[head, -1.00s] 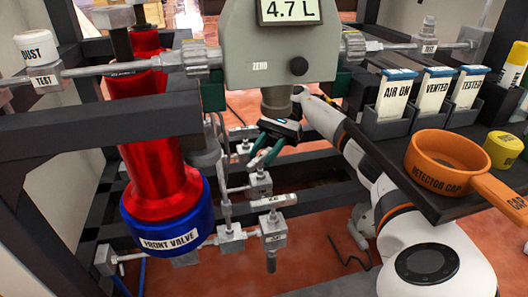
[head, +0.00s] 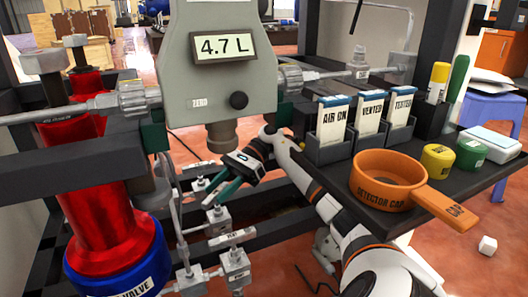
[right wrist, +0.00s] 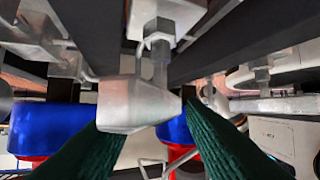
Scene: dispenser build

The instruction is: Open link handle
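Below the grey meter are several small silver valves with bar handles; a labelled handle (head: 232,238) lies across the nearest one. The labels are too small to read, so I cannot tell which is the link handle. My right gripper (head: 218,196), with dark green fingers, reaches down just above the valves. In the right wrist view my right gripper (right wrist: 160,150) has its fingers apart, with a pale silver block-like part (right wrist: 138,103) ahead between them. I cannot tell whether they touch it. My left gripper is not in view.
The grey meter (head: 180,70) reading 4.7 L hangs above my right gripper. A red cylinder (head: 95,215) with a blue collar (head: 118,275) stands left. Dark frame beams surround the valves. A shelf at right holds card boxes and an orange detector cap (head: 390,182).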

